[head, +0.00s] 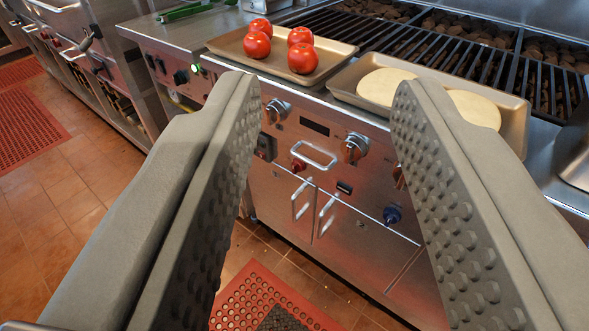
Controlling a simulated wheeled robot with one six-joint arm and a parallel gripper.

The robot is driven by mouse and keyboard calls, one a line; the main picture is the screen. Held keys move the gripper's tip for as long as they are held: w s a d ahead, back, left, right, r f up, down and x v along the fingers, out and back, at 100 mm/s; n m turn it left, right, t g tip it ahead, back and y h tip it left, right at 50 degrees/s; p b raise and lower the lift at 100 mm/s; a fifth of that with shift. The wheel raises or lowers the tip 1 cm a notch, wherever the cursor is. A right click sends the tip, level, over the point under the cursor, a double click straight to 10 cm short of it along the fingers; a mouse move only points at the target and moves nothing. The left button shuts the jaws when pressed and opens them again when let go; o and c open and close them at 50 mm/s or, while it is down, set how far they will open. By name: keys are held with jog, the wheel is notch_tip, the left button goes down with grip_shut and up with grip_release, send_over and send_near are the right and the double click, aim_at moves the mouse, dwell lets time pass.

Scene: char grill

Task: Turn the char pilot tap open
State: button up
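My gripper (325,90) is open and empty, its two grey studded fingers wide apart in front of the char grill's steel front panel (320,182). Between the fingers, the panel carries a small red tap (298,165) at centre left and a blue tap (392,215) lower right. No readable label shows which one is the char pilot tap. Another orange knob is mostly hidden by the right finger. The fingers appear apart from the panel.
A tray (228,44) of tomatoes (257,45) and a tray (345,82) of flat pale rounds (384,86) rest on the ledge before the grill grates (385,40). A bar handle (314,155) and door handles (326,214) stick out. A red mat (255,290) lies below.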

aim_at(294, 171)
jog(key=shift+o, duration=1.3)
jog(key=shift+w, duration=0.1)
jog(key=w+a+f+m, duration=0.35)
jog(key=w+f, duration=0.25)
jog(key=w, duration=0.2)
jog(key=w+a+f+m+h, duration=0.1)
jog(key=w+a+f+m, duration=0.3)
jog(key=w, duration=0.5)
jog(key=w+a+f+m, duration=0.2)
jog(key=w+f+m, duration=0.4)
jog(key=w+f, duration=0.15)
jog(key=w+a+f+m+g+h, duration=0.1)
jog(key=a+f+m+h, duration=0.2)
jog(key=f, duration=0.7)
jog(key=w+f+m+g+h, duration=0.1)
jog(key=f+m+h, duration=0.3)
jog(key=f, duration=0.5)
jog(key=a+f+m+h, duration=0.2)
jog(key=f+m, duration=0.2)
jog(key=f, duration=0.6)
jog(key=x, duration=1.2)
jog(key=f+x, duration=0.1)
jog(key=x, duration=0.4)
jog(key=shift+w+d+r, duration=0.1)
jog(key=shift+w+d, duration=0.15)
jog(key=shift+d, duration=0.1)
